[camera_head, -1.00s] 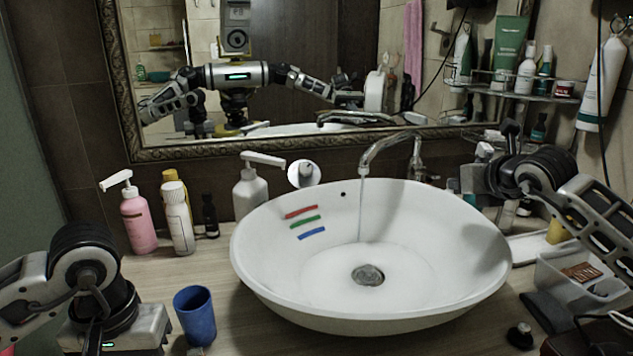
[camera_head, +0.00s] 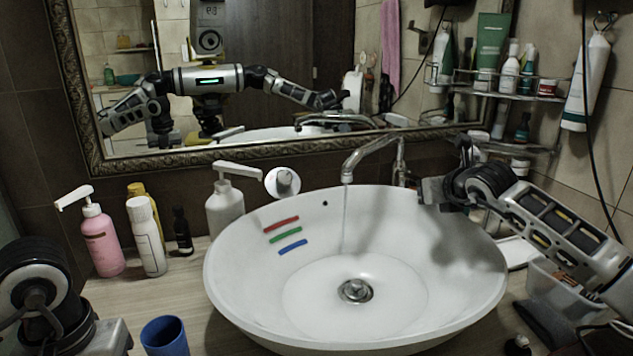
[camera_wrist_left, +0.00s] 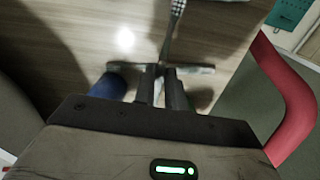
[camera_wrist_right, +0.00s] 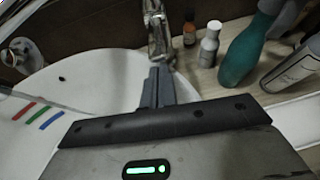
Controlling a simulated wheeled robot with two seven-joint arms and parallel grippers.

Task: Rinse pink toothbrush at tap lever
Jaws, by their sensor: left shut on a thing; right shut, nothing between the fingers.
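My left gripper (camera_wrist_left: 163,74) is shut on a thin item (camera_wrist_left: 173,32) with a checkered part. Its colour is not clear, so I cannot tell whether it is the pink toothbrush. My right gripper (camera_head: 430,190) is shut and empty beside the tap (camera_head: 370,152), over the basin's back right rim. In the right wrist view its fingertips (camera_wrist_right: 158,76) point at the tap's base (camera_wrist_right: 158,32); contact cannot be told. A thin water stream (camera_head: 345,218) falls into the white basin (camera_head: 235,285).
A blue cup (camera_head: 165,337) stands left of the basin. A pink pump bottle (camera_head: 102,242), a white bottle (camera_head: 147,240) and a white dispenser (camera_head: 225,205) stand behind. A grey container (camera_head: 552,285) is at right. Red, green and blue stripes mark the basin wall.

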